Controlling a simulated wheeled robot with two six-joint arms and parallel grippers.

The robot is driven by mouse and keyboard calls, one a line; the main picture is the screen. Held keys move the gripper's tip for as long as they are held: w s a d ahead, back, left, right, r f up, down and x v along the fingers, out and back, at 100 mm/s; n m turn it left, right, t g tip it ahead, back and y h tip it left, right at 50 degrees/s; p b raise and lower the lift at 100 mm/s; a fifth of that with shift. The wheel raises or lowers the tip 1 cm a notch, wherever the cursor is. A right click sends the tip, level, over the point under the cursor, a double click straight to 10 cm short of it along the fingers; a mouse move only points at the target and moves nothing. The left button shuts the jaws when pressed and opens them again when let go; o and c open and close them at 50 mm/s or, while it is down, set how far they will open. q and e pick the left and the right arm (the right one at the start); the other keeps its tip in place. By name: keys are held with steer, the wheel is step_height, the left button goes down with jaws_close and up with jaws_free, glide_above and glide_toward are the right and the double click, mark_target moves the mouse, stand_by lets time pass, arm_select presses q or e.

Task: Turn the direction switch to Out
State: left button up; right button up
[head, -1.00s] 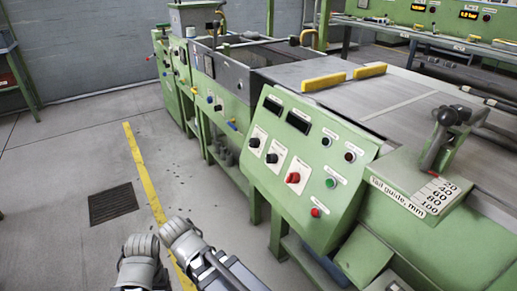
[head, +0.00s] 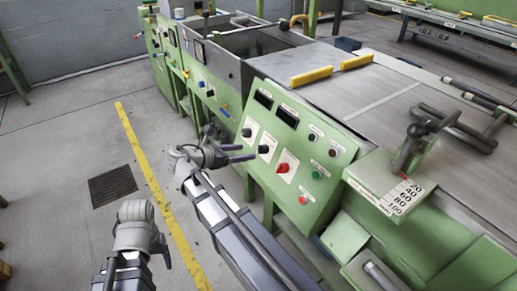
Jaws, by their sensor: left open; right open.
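A sloped green control panel (head: 300,150) stands right of the middle in the head view. It carries two black rotary knobs on white plates, a left one (head: 246,132) and a right one (head: 264,149), and a red rotary knob (head: 283,168). The labels are too small to read, so I cannot tell which is the direction switch. My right gripper (head: 234,146) is open and empty, just left of the black knobs, seemingly apart from the panel. My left gripper (head: 148,242) is open and empty over the floor at lower left, far from the panel.
Green and red buttons (head: 316,175) and two dark displays (head: 275,107) share the panel. A lever (head: 411,145) stands on the machine to the right. Yellow blocks (head: 311,77) lie on the table behind. The floor at left is clear, with a drain grate (head: 112,185).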

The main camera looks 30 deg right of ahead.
mark_target(258, 149)
steer(key=b+x, duration=0.2)
steer(key=x, duration=0.5)
steer(key=shift+d+f+b, duration=0.15)
steer(key=shift+d+b, duration=0.1)
steer(key=shift+b, duration=0.05)
jaws_close()
stand_by(0.4)
